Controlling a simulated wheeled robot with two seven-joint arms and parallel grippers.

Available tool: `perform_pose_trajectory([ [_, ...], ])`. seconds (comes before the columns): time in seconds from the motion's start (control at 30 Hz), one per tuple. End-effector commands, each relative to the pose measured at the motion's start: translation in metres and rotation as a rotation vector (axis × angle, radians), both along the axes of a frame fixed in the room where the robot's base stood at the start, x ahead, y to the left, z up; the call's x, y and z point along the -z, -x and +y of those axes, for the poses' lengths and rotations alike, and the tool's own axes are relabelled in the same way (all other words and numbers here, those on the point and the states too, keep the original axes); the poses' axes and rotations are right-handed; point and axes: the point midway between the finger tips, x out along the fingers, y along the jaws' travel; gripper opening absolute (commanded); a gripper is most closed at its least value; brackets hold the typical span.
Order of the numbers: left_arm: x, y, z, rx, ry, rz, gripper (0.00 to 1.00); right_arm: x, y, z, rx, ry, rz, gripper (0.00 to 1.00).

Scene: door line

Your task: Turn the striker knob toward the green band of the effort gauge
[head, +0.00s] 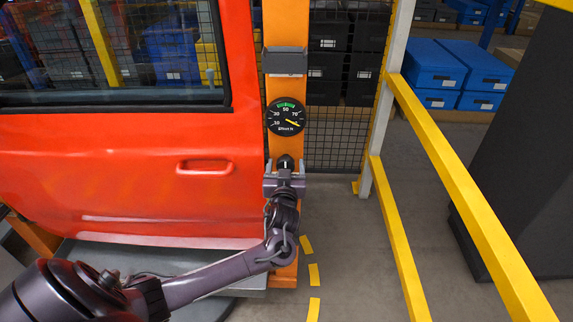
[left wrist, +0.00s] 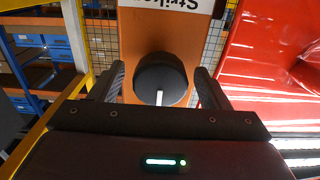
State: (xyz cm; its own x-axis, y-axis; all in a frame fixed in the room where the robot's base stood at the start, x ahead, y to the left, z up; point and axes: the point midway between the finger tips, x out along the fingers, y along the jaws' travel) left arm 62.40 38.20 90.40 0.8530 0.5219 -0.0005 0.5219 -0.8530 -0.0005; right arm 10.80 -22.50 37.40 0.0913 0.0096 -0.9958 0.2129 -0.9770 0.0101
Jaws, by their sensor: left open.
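The striker knob (left wrist: 160,78) is round and black with a white line, on the orange post in the left wrist view. In the head view the knob (head: 285,161) shows just above my gripper. My left gripper (head: 285,168) is open, its fingers on either side of the knob with a visible gap at each side. The effort gauge (head: 285,117) is a black dial above the knob. Its green band (head: 291,104) is at the top, and its yellow needle (head: 293,122) points right and slightly down, past the 70 mark. My right gripper is not seen.
The orange post (head: 286,20) carries a grey box (head: 285,61) above the gauge. A red car door (head: 120,160) stands close on the left. Yellow railings (head: 440,150) and a mesh fence are on the right. Grey floor (head: 350,250) lies open between post and railing.

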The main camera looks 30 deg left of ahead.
Motion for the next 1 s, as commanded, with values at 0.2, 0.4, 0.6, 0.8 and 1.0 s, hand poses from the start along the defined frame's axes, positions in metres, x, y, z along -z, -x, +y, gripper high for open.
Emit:
perform_pose_trajectory([
  [0.2, 0.0003, -0.0049, 0.0033, -0.001, 0.001, 0.001, 0.7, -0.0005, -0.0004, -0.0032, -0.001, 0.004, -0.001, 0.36],
  [0.4, 0.0002, -0.0046, 0.0032, 0.0, 0.001, 0.001, 0.61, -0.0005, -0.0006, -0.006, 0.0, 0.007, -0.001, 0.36],
  [0.6, 0.0002, -0.0046, 0.003, 0.0, 0.001, 0.001, 0.35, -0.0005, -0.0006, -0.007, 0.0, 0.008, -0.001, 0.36],
  [0.8, 0.0005, -0.0045, 0.003, 0.0, 0.005, -0.002, 0.26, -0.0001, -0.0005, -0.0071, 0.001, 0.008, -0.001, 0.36],
  [1.0, 0.0016, -0.0045, 0.0024, 0.0, 0.047, -0.026, 0.26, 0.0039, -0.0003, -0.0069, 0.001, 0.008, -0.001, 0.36],
])
